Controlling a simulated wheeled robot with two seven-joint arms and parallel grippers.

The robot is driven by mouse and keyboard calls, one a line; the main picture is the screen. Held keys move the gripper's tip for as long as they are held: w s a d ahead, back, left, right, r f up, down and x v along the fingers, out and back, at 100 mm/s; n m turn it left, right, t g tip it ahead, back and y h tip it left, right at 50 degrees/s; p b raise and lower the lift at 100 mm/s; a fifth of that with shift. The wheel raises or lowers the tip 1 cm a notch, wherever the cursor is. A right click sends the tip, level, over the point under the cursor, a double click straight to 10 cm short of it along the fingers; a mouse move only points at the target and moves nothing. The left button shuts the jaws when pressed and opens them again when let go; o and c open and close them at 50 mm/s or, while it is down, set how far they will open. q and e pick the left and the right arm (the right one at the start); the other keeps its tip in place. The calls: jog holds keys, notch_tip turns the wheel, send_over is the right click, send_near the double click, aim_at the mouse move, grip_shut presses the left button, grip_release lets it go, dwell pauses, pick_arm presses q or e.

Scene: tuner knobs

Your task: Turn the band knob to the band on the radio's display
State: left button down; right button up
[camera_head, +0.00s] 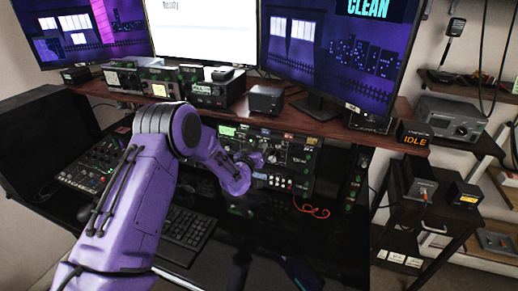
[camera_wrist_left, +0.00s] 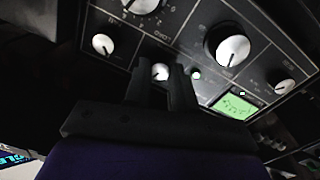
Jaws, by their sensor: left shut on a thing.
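The radio (camera_head: 300,160) is a dark panel with several knobs under the desk shelf. Its lit green display (camera_head: 227,130) also shows in the left wrist view (camera_wrist_left: 236,106), with dark marks too small to read. My left gripper (camera_wrist_left: 161,72) is at the panel, its two black fingers on either side of a small silver knob (camera_wrist_left: 160,71), shut on it. The knob labels are not legible, so I cannot tell whether this is the band knob. In the head view my purple arm reaches the radio front and hides part of it. My right gripper is not in view.
A larger silver knob (camera_wrist_left: 232,50) and a small knob (camera_wrist_left: 102,44) are close to the fingers. A keyboard (camera_head: 185,228) and a mixer panel (camera_head: 95,165) lie to the left. A red cable (camera_head: 312,210) hangs below the radio. Monitors stand on the shelf (camera_head: 330,127).

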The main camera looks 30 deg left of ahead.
pick_arm(q)
jog(key=shift+n, duration=0.6)
jog(key=c, duration=0.9)
grip_release()
jog(key=s+b, duration=0.1)
jog(key=s, duration=0.2)
jog(key=s+d+b, duration=0.1)
jog(key=s, duration=0.3)
jog(key=s+d+b, duration=0.1)
jog(key=s, duration=0.2)
jog(key=shift+s+f, duration=0.15)
jog(key=shift+s, duration=0.05)
jog(key=shift+d, duration=0.1)
